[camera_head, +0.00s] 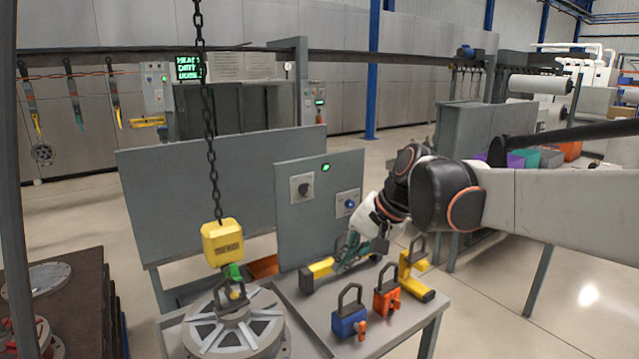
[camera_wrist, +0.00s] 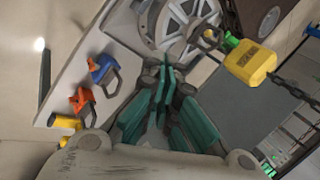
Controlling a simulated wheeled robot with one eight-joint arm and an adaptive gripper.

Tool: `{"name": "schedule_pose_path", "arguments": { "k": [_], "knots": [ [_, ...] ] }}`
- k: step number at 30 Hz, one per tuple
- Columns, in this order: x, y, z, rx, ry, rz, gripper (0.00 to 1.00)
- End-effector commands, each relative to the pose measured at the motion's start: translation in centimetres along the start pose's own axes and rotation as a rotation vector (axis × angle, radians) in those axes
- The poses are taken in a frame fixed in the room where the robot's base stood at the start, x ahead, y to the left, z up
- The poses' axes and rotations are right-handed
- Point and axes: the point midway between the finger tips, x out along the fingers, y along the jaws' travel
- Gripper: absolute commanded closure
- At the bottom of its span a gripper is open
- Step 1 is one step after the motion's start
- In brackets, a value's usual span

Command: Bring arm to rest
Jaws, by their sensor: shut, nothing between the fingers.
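My gripper (camera_head: 351,249) reaches in from the right and hangs over the grey table (camera_head: 407,321), in front of the upright control panel. In the wrist view my gripper (camera_wrist: 166,72) shows green fingers with their tips together and nothing between them. A yellow-and-black handled block (camera_head: 318,271) stands on the table just left of and below the fingertips; I cannot tell if they touch. A blue handled block (camera_head: 349,322), an orange one (camera_head: 387,300) and a yellow one (camera_head: 414,284) stand nearer the front; blue (camera_wrist: 103,69) and orange (camera_wrist: 81,101) also show in the wrist view.
A yellow hoist block (camera_head: 222,242) hangs on a chain over a round spoked metal part (camera_head: 237,326) at the left. The grey control panel (camera_head: 318,222) with knobs stands behind the table. A dark cart (camera_head: 85,290) is far left. Open floor lies at the right.

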Motion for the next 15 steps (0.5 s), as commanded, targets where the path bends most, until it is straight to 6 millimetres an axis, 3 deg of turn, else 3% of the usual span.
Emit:
{"name": "schedule_pose_path", "arguments": {
  "k": [6,15],
  "knots": [
    [-2.6,6.1,3.9,-0.129,0.125,0.077,1.00],
    [-4.2,14.7,9.1,-0.323,0.277,0.205,1.00]
  ]
}}
